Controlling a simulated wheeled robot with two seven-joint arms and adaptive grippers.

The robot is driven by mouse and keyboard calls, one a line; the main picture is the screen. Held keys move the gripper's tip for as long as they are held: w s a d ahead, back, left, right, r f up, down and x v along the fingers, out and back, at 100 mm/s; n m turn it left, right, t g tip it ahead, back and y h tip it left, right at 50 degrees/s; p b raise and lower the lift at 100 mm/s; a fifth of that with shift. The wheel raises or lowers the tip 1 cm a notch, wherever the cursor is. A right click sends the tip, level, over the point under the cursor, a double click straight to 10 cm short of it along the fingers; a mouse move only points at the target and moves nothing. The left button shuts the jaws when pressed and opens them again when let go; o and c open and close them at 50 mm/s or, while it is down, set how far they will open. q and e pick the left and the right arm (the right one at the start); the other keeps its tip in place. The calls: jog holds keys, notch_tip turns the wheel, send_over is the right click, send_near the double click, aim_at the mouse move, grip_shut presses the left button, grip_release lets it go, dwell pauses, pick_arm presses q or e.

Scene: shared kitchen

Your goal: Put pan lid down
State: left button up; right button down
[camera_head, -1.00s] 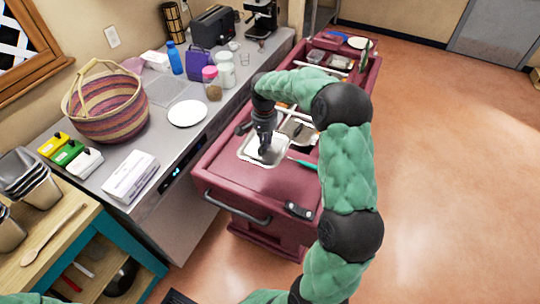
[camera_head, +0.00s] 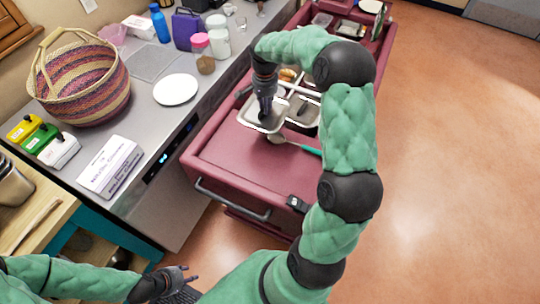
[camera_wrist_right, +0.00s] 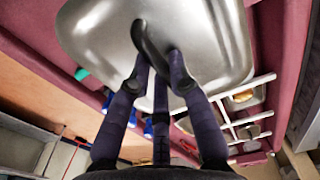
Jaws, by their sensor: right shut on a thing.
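The pan lid (camera_head: 252,125) is a silvery metal lid on the maroon cart (camera_head: 230,155), partly hidden by my right gripper. In the right wrist view the lid (camera_wrist_right: 90,30) fills the top, with a dark curved handle (camera_wrist_right: 147,45). My right gripper (camera_head: 266,112) points down from above the lid. Its fingers (camera_wrist_right: 160,75) are shut on the handle in the right wrist view. Whether the lid touches the cart top cannot be told. My left gripper (camera_head: 188,275) is at the bottom of the head view, apart from the lid, its fingers spread and empty.
A utensil with a teal handle (camera_head: 305,149) lies beside the lid. A metal pan (camera_head: 304,112) sits in the cart just right of the lid. Maroon cart top is bare toward the front. The counter at left holds a white plate (camera_head: 176,89), a woven basket (camera_head: 85,85) and jars (camera_head: 203,52).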

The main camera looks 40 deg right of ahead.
jog(key=f, duration=0.1)
jog(key=f+b, duration=0.1)
jog(key=b, duration=0.1)
jog(key=shift+w+d+f, duration=0.2)
jog(key=shift+w+f, duration=0.05)
jog(key=shift+f, duration=0.15)
jog(key=shift+w+a+f, duration=0.1)
jog(key=shift+a+f, duration=0.05)
jog(key=w+a+f, duration=0.1)
jog(key=a+f, duration=0.1)
jog(key=a, duration=0.1)
jog(key=w+a+f+b, duration=0.1)
jog(key=a+f, duration=0.1)
jog(key=a, duration=0.2)
jog(key=w+a+f+b, duration=0.1)
jog(key=a+f, duration=0.2)
jog(key=shift+w+a, duration=0.3)
jog(key=shift+w, duration=0.1)
jog(key=shift+w+a+f+b, duration=0.2)
jog(key=shift+a+f+b, duration=0.15)
jog(key=shift+a+f, duration=0.4)
jog(key=f, duration=0.2)
jog(key=f+b, duration=0.1)
jog(key=shift+w+a+f, duration=0.2)
jog(key=shift+a+f, duration=0.2)
jog(key=shift+f, duration=0.15)
